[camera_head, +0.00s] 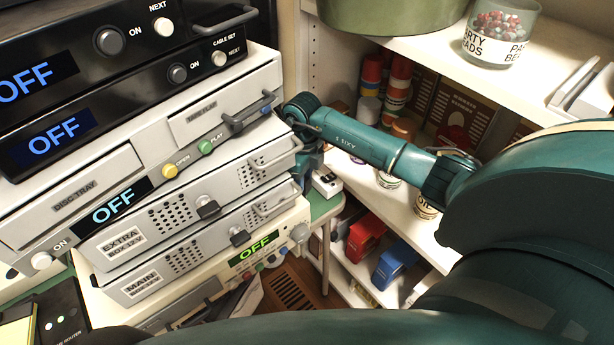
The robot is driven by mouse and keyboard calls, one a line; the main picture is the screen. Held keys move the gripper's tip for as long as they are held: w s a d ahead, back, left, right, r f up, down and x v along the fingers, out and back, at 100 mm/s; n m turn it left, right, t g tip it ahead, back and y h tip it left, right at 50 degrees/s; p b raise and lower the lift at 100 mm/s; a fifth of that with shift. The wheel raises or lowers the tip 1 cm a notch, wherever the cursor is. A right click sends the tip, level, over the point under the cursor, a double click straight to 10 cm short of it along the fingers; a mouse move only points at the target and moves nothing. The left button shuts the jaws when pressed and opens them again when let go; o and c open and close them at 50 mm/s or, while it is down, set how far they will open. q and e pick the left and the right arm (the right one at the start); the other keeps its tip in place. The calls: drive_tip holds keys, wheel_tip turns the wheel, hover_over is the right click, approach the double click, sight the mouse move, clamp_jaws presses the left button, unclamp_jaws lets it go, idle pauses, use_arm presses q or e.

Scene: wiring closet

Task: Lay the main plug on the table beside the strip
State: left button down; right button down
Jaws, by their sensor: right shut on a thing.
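My right arm reaches in from the right, and my right gripper (300,178) points down at the right end of the box stack, just above the table. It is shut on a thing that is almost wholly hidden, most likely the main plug. A white block with a dark slot, apparently the end of the strip (327,183), lies right beside the gripper on the green table (322,206). I cannot tell whether the gripper touches it. My left gripper is not in view.
The stacked devices, with the box labelled MAIN (150,284) low down, stand close left of the gripper. White shelves (425,240) with cans, a red bin (364,238) and a blue bin (394,263) are at right. Little bare table shows around the strip.

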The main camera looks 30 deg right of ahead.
drive_tip(key=shift+a+r, duration=0.15)
drive_tip(key=shift+r, duration=0.05)
drive_tip(key=shift+f, duration=0.15)
drive_tip(key=c, duration=1.1)
unclamp_jaws()
drive_tip(key=shift+c, duration=0.2)
wheel_tip(320, 180, up, 12)
